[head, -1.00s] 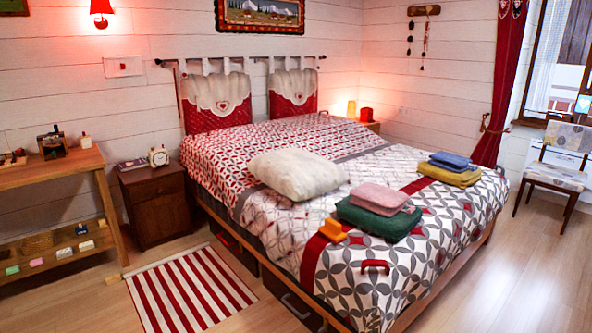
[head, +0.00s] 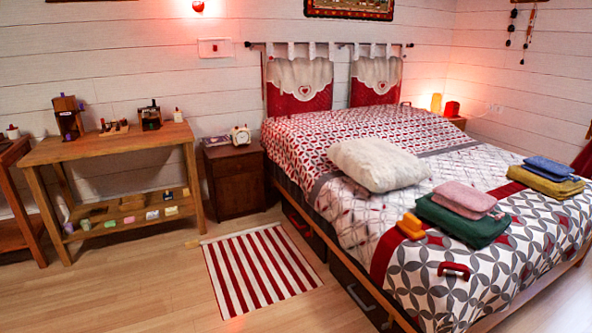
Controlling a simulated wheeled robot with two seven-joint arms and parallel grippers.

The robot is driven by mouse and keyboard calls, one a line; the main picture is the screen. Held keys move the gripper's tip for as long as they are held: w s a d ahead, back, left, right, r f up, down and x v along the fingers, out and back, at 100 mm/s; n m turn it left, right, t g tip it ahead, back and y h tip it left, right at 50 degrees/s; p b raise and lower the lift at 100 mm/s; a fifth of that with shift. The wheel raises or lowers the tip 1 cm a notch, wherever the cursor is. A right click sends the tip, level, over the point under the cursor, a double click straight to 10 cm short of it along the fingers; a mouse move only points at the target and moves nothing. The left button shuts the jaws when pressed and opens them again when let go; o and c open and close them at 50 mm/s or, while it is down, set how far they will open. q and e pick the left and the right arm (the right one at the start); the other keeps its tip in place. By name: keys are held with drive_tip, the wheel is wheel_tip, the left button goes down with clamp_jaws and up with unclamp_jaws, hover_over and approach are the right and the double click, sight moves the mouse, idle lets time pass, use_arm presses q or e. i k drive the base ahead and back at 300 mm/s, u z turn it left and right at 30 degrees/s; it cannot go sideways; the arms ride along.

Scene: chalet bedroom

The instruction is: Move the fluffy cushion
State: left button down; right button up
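The fluffy cushion (head: 380,165) is cream-white and plump. It lies flat on the bed (head: 345,215), around the middle of the mattress and toward its left side. Nothing covers it. Neither of my grippers shows in the head view, so I cannot see how they stand.
On the bed lie pink and green folded cloths (head: 465,197), blue and yellow ones (head: 545,172), an orange object (head: 411,226) and a red-handled item (head: 453,270). A striped rug (head: 260,268), nightstand (head: 236,182) and wooden table (head: 110,150) stand left. Floor in front is clear.

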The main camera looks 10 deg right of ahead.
sight(379, 165)
drive_tip(key=u, duration=0.05)
drive_tip(key=i, duration=3.75)
drive_tip(key=z, duration=3.1)
